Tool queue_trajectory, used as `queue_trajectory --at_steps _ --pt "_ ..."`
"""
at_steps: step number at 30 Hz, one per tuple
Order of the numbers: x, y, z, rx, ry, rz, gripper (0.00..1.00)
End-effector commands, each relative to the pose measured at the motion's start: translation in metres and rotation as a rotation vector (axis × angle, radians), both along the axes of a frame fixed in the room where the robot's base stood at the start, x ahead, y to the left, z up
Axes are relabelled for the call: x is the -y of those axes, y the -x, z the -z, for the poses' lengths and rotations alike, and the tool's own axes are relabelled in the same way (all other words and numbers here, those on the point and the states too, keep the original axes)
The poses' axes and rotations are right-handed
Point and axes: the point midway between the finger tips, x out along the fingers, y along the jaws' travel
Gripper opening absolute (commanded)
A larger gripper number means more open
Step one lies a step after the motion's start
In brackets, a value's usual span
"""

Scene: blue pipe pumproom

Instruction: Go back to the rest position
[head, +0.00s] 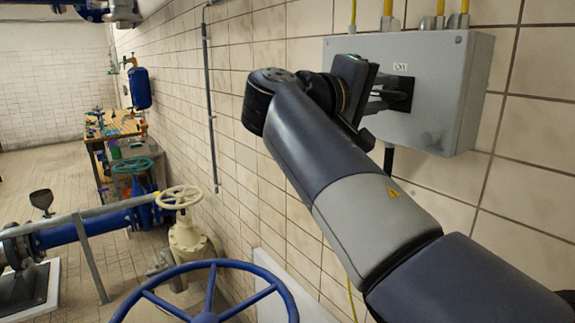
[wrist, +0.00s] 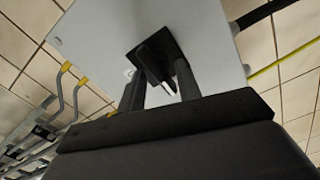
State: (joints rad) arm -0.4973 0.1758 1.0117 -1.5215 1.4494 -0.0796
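A grey wall box (head: 440,85) with a label reading "On" carries a black switch (head: 401,92) on its front. My gripper (head: 384,93) is at the box front, right by the switch. In the wrist view, my gripper (wrist: 158,88) has its two dark fingers apart, with a gap showing between them. The black switch (wrist: 153,52) lies at the fingertips, in front of the pale box face (wrist: 95,35). Whether a finger touches the switch cannot be told.
Yellow conduits (head: 440,10) enter the box top. The tiled wall (head: 245,45) runs close along the arm. A blue handwheel (head: 210,317) stands low in front, with a cream valve wheel (head: 180,197) and blue pipe (head: 90,227) beyond. A workbench (head: 112,128) is farther back.

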Motion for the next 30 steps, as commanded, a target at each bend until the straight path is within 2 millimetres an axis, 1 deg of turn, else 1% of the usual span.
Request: queue_trajectory --at_steps 2,9,21,25,30 --pt "0.000 0.000 0.004 0.062 -0.045 0.000 0.33" --pt "0.000 0.001 0.003 0.279 -0.201 0.000 0.33" --pt "-0.056 0.040 0.000 0.276 -0.201 -0.005 0.33" --pt "-0.070 0.050 0.000 0.274 -0.200 -0.005 0.33" --pt "-0.083 0.060 -0.001 0.274 -0.200 -0.002 0.33"
